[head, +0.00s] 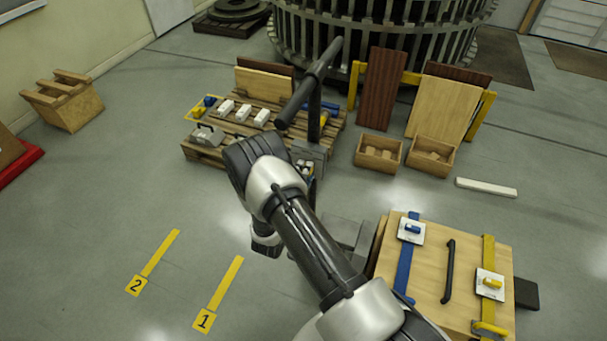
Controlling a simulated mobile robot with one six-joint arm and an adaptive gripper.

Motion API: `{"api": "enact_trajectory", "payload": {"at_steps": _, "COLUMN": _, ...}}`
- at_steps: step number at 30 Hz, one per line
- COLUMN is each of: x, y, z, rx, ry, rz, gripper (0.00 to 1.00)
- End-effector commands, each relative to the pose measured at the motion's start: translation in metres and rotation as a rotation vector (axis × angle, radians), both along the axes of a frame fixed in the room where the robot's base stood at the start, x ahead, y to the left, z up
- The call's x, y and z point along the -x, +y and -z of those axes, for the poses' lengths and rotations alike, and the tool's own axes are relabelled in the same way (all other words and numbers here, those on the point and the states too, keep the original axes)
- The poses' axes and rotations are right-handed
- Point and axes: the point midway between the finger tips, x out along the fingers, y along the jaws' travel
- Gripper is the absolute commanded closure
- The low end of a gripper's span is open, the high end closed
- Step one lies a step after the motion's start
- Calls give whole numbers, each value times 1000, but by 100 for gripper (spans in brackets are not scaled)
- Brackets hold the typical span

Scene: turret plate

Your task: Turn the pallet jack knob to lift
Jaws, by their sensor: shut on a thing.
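The pallet jack stands at centre, with a black upright post (314,112) and a long slanted black handle bar (311,80). A grey housing (311,152) is at the post's foot. Small pale and yellow parts (304,168) show below it, partly behind my arm. I cannot tell whether they include the jack's knob, or how it is turned. My arm reaches up from the lower right to the jack's front. My gripper's fingers are hidden behind my arm, so its contact with the knob does not show.
A wooden pallet (205,153) with white blocks stands behind the jack. Two open wooden boxes (379,154) (431,157) and leaning boards (382,90) are right of it. A strapped wooden crate (433,258) is at lower right. Floor around yellow markers 1 (224,284) and 2 (160,253) is clear.

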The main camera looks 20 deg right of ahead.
Motion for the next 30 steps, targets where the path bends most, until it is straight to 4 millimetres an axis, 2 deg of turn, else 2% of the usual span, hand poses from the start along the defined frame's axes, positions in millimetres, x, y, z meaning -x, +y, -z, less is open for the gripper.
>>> {"api": "enact_trajectory", "payload": {"at_steps": 17, "x": 0, "y": 0, "z": 0, "rx": 26, "ry": 28, "rz": 0, "gripper": 86}}
{"api": "enact_trajectory", "payload": {"at_steps": 18, "x": 0, "y": 0, "z": 0, "rx": 26, "ry": 28, "rz": 0, "gripper": 62}}
{"api": "enact_trajectory", "payload": {"at_steps": 27, "x": 0, "y": 0, "z": 0, "rx": 26, "ry": 26, "rz": 0, "gripper": 42}}
{"api": "enact_trajectory", "payload": {"at_steps": 30, "x": 0, "y": 0, "z": 0, "rx": 25, "ry": 26, "rz": 0, "gripper": 42}}
